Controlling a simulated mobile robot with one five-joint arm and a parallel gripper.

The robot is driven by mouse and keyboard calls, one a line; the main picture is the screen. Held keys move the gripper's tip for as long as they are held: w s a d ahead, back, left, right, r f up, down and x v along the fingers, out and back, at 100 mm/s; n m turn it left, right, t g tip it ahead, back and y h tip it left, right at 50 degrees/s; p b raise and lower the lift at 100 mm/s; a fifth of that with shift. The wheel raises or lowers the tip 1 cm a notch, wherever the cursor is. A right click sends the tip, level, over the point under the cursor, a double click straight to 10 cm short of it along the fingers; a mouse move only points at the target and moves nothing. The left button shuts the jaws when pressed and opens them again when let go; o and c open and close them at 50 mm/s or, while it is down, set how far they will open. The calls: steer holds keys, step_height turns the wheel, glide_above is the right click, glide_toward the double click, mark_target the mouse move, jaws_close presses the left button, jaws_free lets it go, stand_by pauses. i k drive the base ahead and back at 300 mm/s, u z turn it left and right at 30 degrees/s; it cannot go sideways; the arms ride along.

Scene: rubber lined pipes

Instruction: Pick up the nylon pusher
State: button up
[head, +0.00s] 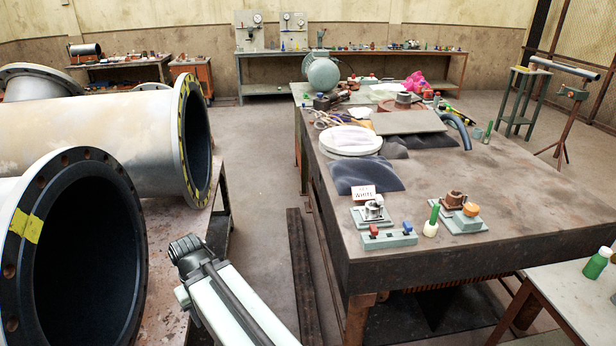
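The likely nylon pusher (431,229) stands upright near the front edge of the big workbench, right of centre. It has an off-white rounded base and a narrow green upper part. I cannot be sure from its looks alone that it is the pusher. My gripper (185,247) is the dark end of my pale arm at the lower left, over the floor gap between the pipes and the bench. It is well left of the pusher and apart from it. Its fingers are too small and dark to tell open from shut.
A grey block with blue and red knobs (390,238) stands just left of the pusher; a fixture with brown and orange parts (460,212) is close right. Large flanged pipes (110,140) fill the left. The workbench's (540,205) right part is bare.

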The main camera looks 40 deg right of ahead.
mark_target(431, 226)
steer(key=z, duration=1.2)
